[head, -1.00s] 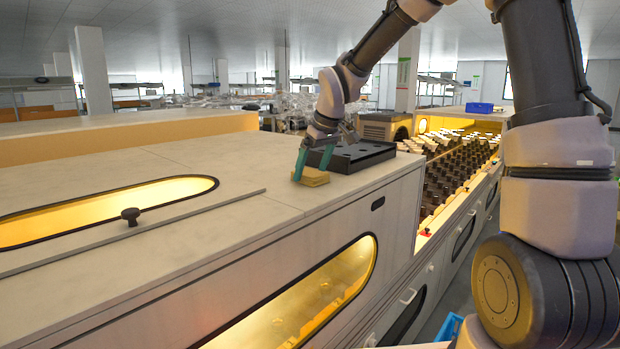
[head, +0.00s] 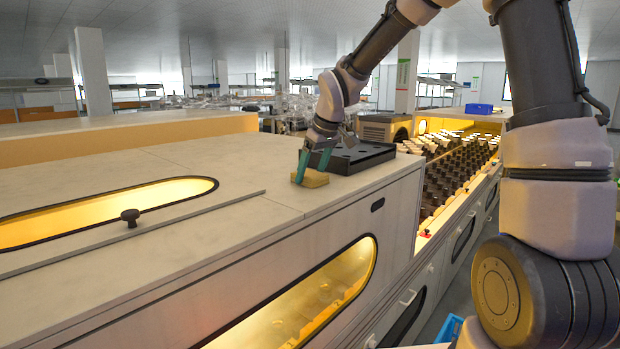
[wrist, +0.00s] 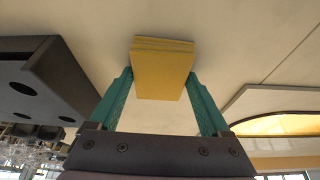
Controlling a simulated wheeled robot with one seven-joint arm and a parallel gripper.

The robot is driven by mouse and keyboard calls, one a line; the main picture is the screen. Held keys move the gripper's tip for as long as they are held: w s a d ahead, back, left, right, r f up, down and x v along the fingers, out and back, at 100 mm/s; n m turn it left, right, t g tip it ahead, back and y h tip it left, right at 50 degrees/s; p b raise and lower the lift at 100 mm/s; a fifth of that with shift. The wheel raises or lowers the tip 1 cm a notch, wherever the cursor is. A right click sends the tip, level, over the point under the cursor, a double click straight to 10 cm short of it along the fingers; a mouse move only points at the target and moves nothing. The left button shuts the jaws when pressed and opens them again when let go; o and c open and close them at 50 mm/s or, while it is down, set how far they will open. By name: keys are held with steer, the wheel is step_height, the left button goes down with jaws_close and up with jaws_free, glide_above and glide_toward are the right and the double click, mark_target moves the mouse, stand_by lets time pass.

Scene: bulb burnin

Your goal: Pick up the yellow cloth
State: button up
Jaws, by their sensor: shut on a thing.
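The yellow cloth (head: 313,179) is a folded, block-like pad on the pale top of the long cabinet, just in front of the black tray. My gripper (head: 311,178) reaches down to it with its teal fingers. In the wrist view the cloth (wrist: 164,70) sits between the two teal fingers (wrist: 161,95), which are shut on it from both sides. Its layered edge faces away from the gripper. I cannot tell whether its underside still touches the cabinet top.
The black tray (head: 352,158) with holes stands right behind the cloth. A round black knob (head: 130,217) and a raised strip (head: 190,210) lie to the left. Rows of dark sockets (head: 455,178) run along the right.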

mark_target(312, 174)
step_height(312, 174, up, 10)
steer(key=shift+r, duration=0.25)
stand_by(0.3)
